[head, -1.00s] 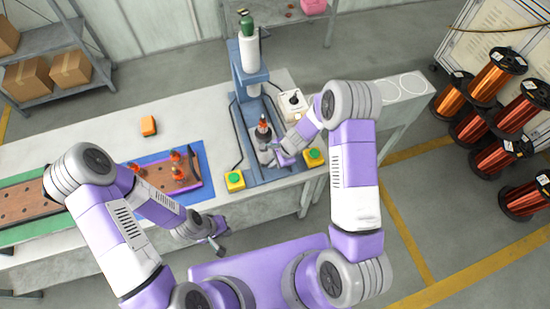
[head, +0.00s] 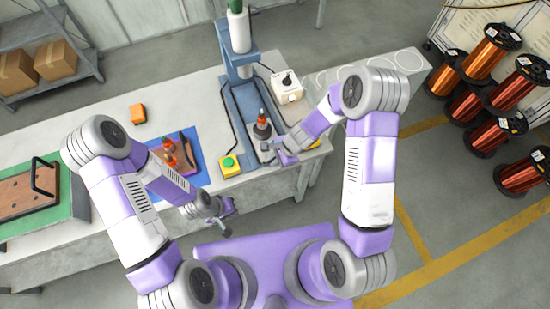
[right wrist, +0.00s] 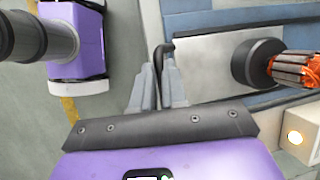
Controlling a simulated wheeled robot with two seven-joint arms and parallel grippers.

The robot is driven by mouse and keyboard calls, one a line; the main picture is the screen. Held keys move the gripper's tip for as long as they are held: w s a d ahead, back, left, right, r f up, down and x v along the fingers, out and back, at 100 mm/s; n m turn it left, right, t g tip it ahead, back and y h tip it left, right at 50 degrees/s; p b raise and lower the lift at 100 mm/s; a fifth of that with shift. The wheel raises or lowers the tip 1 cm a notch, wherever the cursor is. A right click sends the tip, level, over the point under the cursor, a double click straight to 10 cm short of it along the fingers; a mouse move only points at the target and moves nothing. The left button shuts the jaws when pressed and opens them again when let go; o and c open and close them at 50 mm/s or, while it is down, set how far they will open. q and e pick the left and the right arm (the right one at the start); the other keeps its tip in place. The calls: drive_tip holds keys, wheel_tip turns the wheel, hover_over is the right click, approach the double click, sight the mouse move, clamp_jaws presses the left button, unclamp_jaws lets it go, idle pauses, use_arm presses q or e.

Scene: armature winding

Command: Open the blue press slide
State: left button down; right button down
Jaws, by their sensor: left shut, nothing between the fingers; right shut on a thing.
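The blue press (head: 240,92) stands on the grey bench. Its slide, a light grey plate (right wrist: 207,72), sits at the front of the press base and carries a dark round holder (head: 262,131). An armature with an orange winding (head: 262,116) stands upright in the holder; it also shows in the right wrist view (right wrist: 295,68). My right gripper (head: 276,154) is at the front end of the slide, shut on its dark handle (right wrist: 164,50). The fingers hide part of the handle. My left gripper (head: 224,226) is shut and empty in front of the bench edge.
A yellow box with a green button (head: 229,165) stands left of the press base. Another yellow box (head: 313,144) is partly behind my right arm. A blue mat (head: 202,173) with several armatures lies left.

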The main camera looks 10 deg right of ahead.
drive_tip(key=c, duration=1.2)
unclamp_jaws()
drive_tip(key=shift+o, duration=0.2)
drive_tip(key=shift+r, duration=0.1)
drive_tip(key=p+v, duration=0.2)
drive_tip(key=v, duration=0.5)
drive_tip(key=shift+d+r, duration=0.2)
drive_tip(key=s+f+n+b, duration=0.4)
drive_tip(key=s+f+n, duration=0.2)
drive_tip(key=f, duration=0.3)
drive_tip(key=s+a+f+n+b, duration=0.1)
drive_tip(key=s+f+n+b, duration=0.3)
drive_tip(key=s+f+n, duration=0.2)
wheel_tip(320, 180, down, 4)
drive_tip(key=shift+s+f+n+h+b, duration=0.2)
drive_tip(key=shift+s+n+h+b, duration=0.15)
drive_tip(key=shift+s, duration=0.7)
